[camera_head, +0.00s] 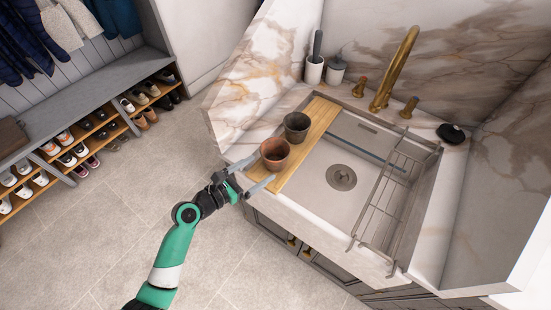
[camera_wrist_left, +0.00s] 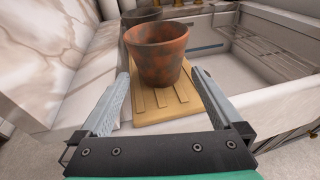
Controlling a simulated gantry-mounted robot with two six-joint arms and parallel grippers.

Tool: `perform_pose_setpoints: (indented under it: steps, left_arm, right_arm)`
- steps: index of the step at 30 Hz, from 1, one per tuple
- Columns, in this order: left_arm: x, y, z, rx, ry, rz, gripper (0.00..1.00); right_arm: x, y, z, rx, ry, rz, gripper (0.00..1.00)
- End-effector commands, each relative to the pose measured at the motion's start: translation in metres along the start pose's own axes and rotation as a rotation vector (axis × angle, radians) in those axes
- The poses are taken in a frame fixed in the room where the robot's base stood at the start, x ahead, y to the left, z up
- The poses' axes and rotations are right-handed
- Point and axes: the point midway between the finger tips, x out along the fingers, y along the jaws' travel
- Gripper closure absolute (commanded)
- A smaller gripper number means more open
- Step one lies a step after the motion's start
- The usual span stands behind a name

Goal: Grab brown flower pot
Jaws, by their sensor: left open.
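A brown flower pot (camera_head: 275,153) stands upright near the front end of a wooden board (camera_head: 290,172) laid across the left side of the sink. In the left wrist view the pot (camera_wrist_left: 158,55) is mottled reddish brown. A darker grey-brown pot (camera_head: 297,126) stands just behind it, and the wrist view shows part of it (camera_wrist_left: 140,17). My left gripper (camera_head: 257,174) is open at the sink's front edge. Its fingers (camera_wrist_left: 165,88) point toward the brown pot, with the pot just ahead between their lines. My right gripper is not in view.
The sink basin (camera_head: 350,150) is open to the right of the board, with a wire rack (camera_head: 385,205) across its right side. A brass faucet (camera_head: 394,70) and a brush holder (camera_head: 314,70) stand behind. A shoe bench (camera_head: 85,100) is at left.

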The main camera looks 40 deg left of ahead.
Motion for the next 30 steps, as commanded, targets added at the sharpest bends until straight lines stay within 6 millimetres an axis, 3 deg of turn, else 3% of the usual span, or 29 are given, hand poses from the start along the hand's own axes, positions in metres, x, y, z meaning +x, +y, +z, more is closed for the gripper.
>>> perform_pose_setpoints:
  steps: [3,10,18,26,27,30]
  left_arm:
    - [0.018,0.0,-0.001,0.0,-0.001,-0.001,0.0]
    - [0.027,0.0,0.0,0.0,-0.001,0.0,0.0]
    - [0.073,0.0,-0.001,0.001,-0.002,0.0,0.0]
    - [0.079,0.0,0.0,0.0,0.0,0.001,0.0]
    - [0.079,0.0,0.0,0.0,0.0,0.001,0.02]
    - [0.079,0.0,0.0,0.0,0.0,0.001,0.2]
  right_arm:
    - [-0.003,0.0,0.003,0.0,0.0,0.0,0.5]
    - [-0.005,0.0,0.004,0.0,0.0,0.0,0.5]
    - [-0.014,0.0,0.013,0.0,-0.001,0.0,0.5]
    - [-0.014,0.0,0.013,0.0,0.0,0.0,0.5]
    - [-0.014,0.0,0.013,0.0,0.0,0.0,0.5]
    - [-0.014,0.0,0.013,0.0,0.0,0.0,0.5]
